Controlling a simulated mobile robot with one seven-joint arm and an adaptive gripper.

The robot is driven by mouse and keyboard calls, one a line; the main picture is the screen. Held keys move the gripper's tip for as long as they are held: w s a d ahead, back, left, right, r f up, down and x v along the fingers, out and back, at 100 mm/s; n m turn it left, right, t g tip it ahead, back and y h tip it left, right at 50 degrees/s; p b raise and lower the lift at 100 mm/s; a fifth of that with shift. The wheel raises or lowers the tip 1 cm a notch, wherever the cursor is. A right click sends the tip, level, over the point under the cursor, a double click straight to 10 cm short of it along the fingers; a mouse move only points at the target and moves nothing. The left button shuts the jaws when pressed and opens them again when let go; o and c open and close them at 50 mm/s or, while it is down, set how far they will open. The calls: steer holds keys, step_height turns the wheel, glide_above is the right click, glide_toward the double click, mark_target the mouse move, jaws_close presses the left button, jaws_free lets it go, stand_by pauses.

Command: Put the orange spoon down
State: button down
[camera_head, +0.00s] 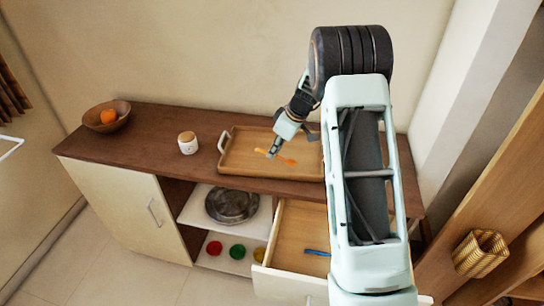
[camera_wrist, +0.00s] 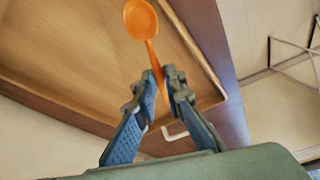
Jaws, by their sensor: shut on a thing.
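The orange spoon (camera_wrist: 142,20) is in my gripper (camera_wrist: 158,82), which is shut on its handle in the wrist view. The spoon's bowl sticks out beyond the fingertips. In the head view the orange spoon (camera_head: 287,160) shows small beside my gripper (camera_head: 272,152), over the wooden tray (camera_head: 236,160). The tray (camera_wrist: 60,40) also fills much of the wrist view behind the spoon. I cannot tell whether the spoon touches the tray floor.
The tray stands on a brown cabinet top (camera_head: 150,130). A white jar (camera_head: 188,147) stands left of it, and a bowl (camera_head: 118,122) with an orange fruit (camera_head: 108,116) farther left. Below, an open drawer (camera_head: 292,235) holds a blue utensil (camera_head: 317,253). My arm hides the tray's right end.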

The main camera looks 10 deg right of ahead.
mark_target(272, 166)
steer(key=shift+w+a+f, duration=0.35)
steer(key=shift+w+f, duration=0.05)
steer(key=shift+f, duration=1.7)
steer(key=shift+f, duration=0.2)
steer(key=c, duration=2)
jaws_free()
steer(key=shift+r, duration=0.15)
steer(key=shift+r+p, duration=0.15)
steer(key=shift+p, duration=0.2)
steer(key=b+v, duration=0.1)
steer(key=v, duration=1)
steer(key=shift+s+d+r+b, duration=0.15)
steer(key=shift+d+r+b, duration=0.05)
steer(key=shift+r+b, duration=0.15)
